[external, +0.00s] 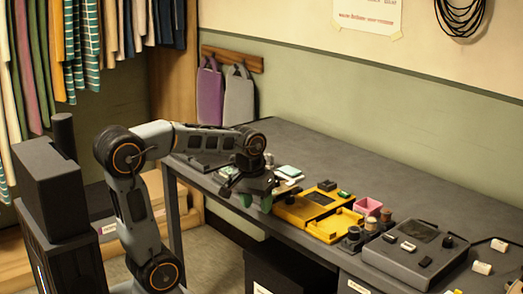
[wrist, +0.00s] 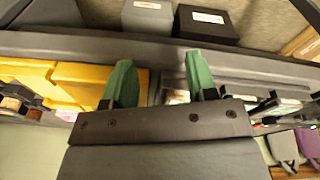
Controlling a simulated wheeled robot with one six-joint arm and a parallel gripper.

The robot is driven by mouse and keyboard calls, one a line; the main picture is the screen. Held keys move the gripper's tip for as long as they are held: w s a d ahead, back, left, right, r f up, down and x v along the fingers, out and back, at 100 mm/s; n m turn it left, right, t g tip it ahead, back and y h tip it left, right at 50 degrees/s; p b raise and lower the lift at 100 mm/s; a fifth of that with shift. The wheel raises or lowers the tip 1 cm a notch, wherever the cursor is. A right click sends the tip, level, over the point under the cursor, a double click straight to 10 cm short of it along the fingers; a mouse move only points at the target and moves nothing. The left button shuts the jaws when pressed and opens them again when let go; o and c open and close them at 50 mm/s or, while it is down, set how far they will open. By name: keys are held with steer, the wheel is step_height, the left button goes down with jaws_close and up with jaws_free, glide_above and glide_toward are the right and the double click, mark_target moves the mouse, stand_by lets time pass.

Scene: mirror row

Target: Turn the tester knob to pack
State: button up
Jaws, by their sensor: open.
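My gripper (external: 256,201) has two green fingertips, apart with nothing between them, near the table's front edge, left of a yellow device. The fingers also show in the wrist view (wrist: 160,80). The yellow device (external: 303,210) has a dark screen, a dark knob-like part and an open yellow tray in front; part of its yellow body shows at left in the wrist view (wrist: 70,82). A dark grey device (external: 390,265) to the right has a screen and a black knob (external: 448,241). Which one is the tester, and any pack label, I cannot tell.
A pink box (external: 368,205) and small spools (external: 372,224) stand between the devices. Small pale items (external: 288,172) lie behind my gripper. Dark bins (external: 275,272) stand below the table (external: 330,150). The table's back half is clear. Bags (external: 238,97) hang on the wall.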

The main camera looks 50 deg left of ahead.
mark_target(290, 197)
steer(key=w+d+r+n+g+p, duration=0.1)
steer(key=w+d+r+n+p, duration=0.2)
steer(key=r, duration=0.4)
steer(key=w+d+r+n+g+p, duration=0.1)
steer(key=w+r+n+p, duration=0.15)
steer(key=w+r, duration=0.35)
steer(key=f+b, duration=0.1)
steer(key=f, duration=0.3)
steer(key=f+b, duration=0.1)
steer(key=f, duration=0.3)
steer(key=f+b, duration=0.1)
steer(key=f, duration=0.3)
steer(key=shift+s+a+b, duration=0.15)
steer(key=shift+s+b, duration=0.15)
steer(key=shift+b, duration=0.1)
steer(key=c, duration=0.9)
